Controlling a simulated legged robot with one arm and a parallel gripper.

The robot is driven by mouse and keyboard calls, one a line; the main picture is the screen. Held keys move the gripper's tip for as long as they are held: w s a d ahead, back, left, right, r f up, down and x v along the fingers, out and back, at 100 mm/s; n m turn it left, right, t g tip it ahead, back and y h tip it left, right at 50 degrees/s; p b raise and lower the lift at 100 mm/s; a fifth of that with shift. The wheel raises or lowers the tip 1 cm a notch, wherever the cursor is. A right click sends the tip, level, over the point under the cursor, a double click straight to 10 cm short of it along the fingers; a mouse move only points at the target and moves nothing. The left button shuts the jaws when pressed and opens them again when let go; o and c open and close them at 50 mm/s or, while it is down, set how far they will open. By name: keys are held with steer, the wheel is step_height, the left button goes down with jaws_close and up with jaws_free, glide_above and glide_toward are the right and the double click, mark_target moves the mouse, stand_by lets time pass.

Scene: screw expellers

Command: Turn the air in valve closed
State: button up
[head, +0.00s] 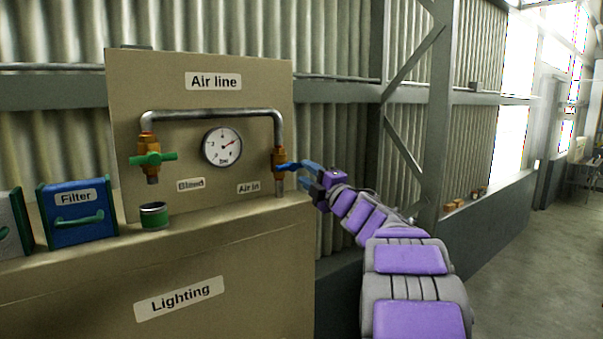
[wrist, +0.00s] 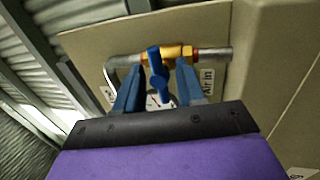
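The air in valve (head: 278,160) is an orange-brass body on the vertical pipe at the panel's right, above the "Air in" label (head: 248,188). Its blue handle (head: 288,166) points right, toward my gripper (head: 308,176). In the wrist view the blue handle (wrist: 157,72) appears crosswise to the pipe (wrist: 212,56). My gripper's two blue fingers (wrist: 158,80) are apart, one on each side of the handle. Gaps show between the handle and both fingers. The handle's far end is partly hidden by the fingers in the head view.
A pressure gauge (head: 222,146) sits mid-panel. The bleed valve with a green handle (head: 153,159) is at the left. A green can (head: 154,215) and a blue Filter box (head: 77,211) stand on the ledge. A steel column (head: 434,120) rises to the right of my gripper.

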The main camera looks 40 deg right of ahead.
steer(key=b+v, duration=0.1)
steer(key=v, duration=1.1)
steer(key=shift+s+f, duration=0.2)
